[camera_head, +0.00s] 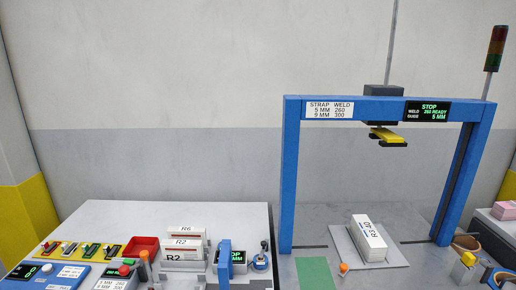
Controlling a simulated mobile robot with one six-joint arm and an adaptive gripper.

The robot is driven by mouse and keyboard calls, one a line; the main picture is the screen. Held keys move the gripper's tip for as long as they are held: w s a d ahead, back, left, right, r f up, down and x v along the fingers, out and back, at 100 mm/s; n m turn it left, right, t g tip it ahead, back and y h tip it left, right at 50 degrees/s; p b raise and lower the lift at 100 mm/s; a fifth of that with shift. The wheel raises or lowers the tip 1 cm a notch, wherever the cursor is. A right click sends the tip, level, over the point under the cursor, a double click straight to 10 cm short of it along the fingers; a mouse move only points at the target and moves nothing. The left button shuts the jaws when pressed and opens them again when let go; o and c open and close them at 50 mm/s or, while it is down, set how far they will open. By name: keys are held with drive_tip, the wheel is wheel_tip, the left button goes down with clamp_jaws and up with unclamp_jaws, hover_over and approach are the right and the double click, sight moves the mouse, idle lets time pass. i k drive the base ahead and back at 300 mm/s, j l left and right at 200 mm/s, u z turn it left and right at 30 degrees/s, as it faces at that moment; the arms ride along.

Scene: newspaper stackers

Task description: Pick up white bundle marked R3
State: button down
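A white bundle marked R3 (371,240), with further characters that look like "40", lies on a light grey plate (400,258) under the blue strap-weld frame. Its marked top faces up and it is turned slightly in the picture. It stands apart from the frame's posts. My gripper does not show in the head view.
The blue frame (291,180) spans the bundle, with a yellow and black head (387,136) hanging above. White bundles marked R6 (186,229) and R2 stand at left beside a red tray (142,246). A green mat (314,273) and orange-topped knob (343,268) are in front.

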sight(373, 247)
drive_tip(key=i+l, duration=0.2)
drive_tip(key=l, duration=0.2)
drive_tip(key=i+l, duration=0.25)
drive_tip(key=l, duration=0.15)
drive_tip(key=i+l, duration=0.2)
drive_tip(key=l, duration=0.2)
drive_tip(key=i+l, duration=0.2)
drive_tip(key=l, duration=0.2)
